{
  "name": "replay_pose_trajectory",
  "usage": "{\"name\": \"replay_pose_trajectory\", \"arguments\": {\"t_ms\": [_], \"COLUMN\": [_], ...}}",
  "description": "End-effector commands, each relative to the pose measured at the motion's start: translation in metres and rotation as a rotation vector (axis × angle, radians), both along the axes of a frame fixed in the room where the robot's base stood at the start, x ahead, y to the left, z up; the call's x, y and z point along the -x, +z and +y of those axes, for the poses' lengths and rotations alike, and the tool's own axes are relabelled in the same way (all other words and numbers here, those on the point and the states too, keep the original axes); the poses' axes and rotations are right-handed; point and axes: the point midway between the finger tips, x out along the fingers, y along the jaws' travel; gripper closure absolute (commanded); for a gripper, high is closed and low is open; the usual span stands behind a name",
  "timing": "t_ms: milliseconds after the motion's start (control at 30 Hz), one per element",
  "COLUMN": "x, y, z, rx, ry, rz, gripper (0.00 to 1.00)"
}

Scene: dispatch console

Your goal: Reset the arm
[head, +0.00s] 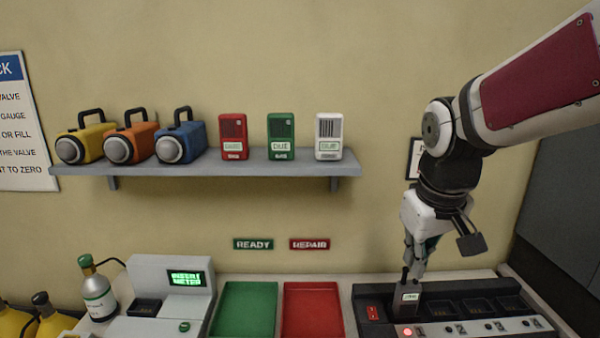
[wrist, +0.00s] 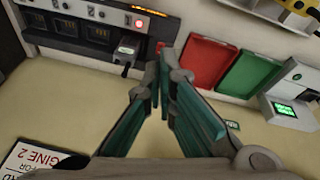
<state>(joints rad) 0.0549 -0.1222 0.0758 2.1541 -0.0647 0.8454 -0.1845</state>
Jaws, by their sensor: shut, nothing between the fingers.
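My gripper (head: 414,268) is shut and empty. In the head view it points down just above a dark handheld radio (head: 409,298) with a short antenna and pale label. The radio stands in the leftmost slot of a black charger bank (head: 373,331). In the wrist view my closed fingertips (wrist: 164,72) appear beside the radio (wrist: 129,46), apart from it. A red light (head: 407,331) glows on the charger front below the radio. The charger's other slots look empty.
A green tray (head: 245,308) and a red tray (head: 312,308) lie left of the charger under READY and REPAIR signs. A tester (head: 158,277) with a lit display and a gas cylinder (head: 97,290) stand further left. Lamps and small boxes fill the wall shelf (head: 205,167).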

Motion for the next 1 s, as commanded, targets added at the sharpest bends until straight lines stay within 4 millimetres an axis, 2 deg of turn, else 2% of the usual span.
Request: {"name": "replay_pose_trajectory", "arguments": {"t_ms": [33,200,400,500,700,1000], "x": [0.016,0.066,0.12,0.14,0.159,0.16], "y": [0.01,0.03,0.038,0.038,0.035,0.035], "z": [0.0,0.0,0.002,0.002,0.003,0.003], "rx": [-0.006,-0.039,-0.09,-0.113,-0.139,-0.141], "ry": [-0.019,-0.088,-0.159,-0.186,-0.211,-0.214], "rz": [-0.027,-0.097,-0.175,-0.202,-0.23,-0.231], "gripper": [1.0,1.0,1.0,1.0,1.0,1.0]}}
